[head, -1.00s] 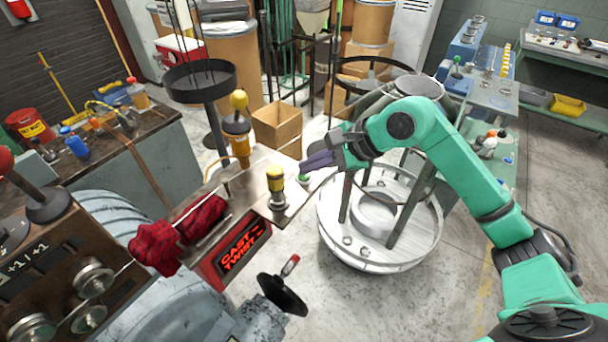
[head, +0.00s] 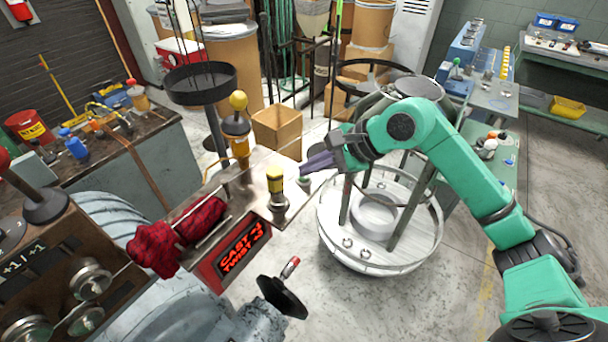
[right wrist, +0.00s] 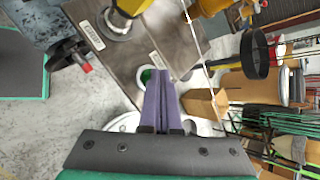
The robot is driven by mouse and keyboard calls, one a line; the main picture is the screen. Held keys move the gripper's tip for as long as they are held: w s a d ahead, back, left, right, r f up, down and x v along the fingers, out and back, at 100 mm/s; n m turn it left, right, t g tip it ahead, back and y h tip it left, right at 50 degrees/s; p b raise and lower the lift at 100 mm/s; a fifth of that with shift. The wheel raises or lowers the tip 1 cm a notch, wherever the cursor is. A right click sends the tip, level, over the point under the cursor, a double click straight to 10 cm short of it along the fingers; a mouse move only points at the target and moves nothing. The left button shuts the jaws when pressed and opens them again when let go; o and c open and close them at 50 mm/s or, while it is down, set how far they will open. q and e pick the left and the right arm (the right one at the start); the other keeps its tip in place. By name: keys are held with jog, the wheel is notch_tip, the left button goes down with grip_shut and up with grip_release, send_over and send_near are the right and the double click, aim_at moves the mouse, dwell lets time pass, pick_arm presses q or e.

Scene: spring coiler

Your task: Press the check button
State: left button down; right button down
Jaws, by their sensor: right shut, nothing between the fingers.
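A small green button in a pale ring sits at the end of the metal plate of the coiler, in the head view (head: 304,181) and the right wrist view (right wrist: 146,75). My right gripper (head: 306,165) is shut and empty, its purple fingers pointing at this button. In the right wrist view the fingertips (right wrist: 159,72) overlap the button's edge and partly hide it. I cannot tell whether they touch it. A small label lies beside the button, too small to read. My left gripper is not in view.
A yellow-topped knob (head: 276,182) stands on the plate just left of the button. A yellow ball-topped post (head: 238,125) rises behind it. A red-lit display (head: 241,247) shows "CAST" and "TWIST" lines. A round white-based stand (head: 350,250) is below my right arm.

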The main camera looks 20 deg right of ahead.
aim_at(310, 177)
jog(key=shift+r, duration=0.6)
jog(key=shift+r, duration=0.1)
jog(key=shift+r+p, duration=1.9)
jog(key=shift+r, duration=0.6)
jog(key=shift+f, duration=0.1)
